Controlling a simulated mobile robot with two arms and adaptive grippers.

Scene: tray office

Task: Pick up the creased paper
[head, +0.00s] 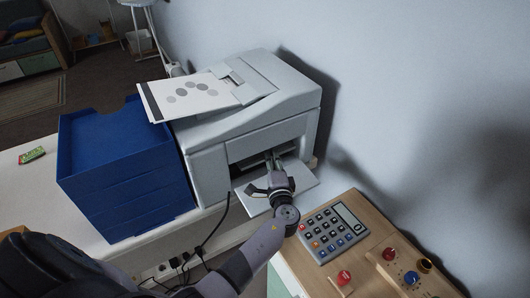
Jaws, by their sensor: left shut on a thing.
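My left gripper (273,161) reaches into the dark front opening of the grey printer (210,165), above its lowered front flap (303,181). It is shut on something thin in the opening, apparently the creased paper. The fingers and the shadow hide nearly all of it, so its creases cannot be made out. A flat white sheet with grey dots (203,90) lies on top of the printer, apart from the gripper. My right gripper is not in view.
A blue stacked tray unit (122,180) stands close left of the printer. To the right, a wooden desk (350,205) holds a large calculator (333,232) and a board with coloured knobs (400,265). A dark cable hangs below the printer. The wall is close behind.

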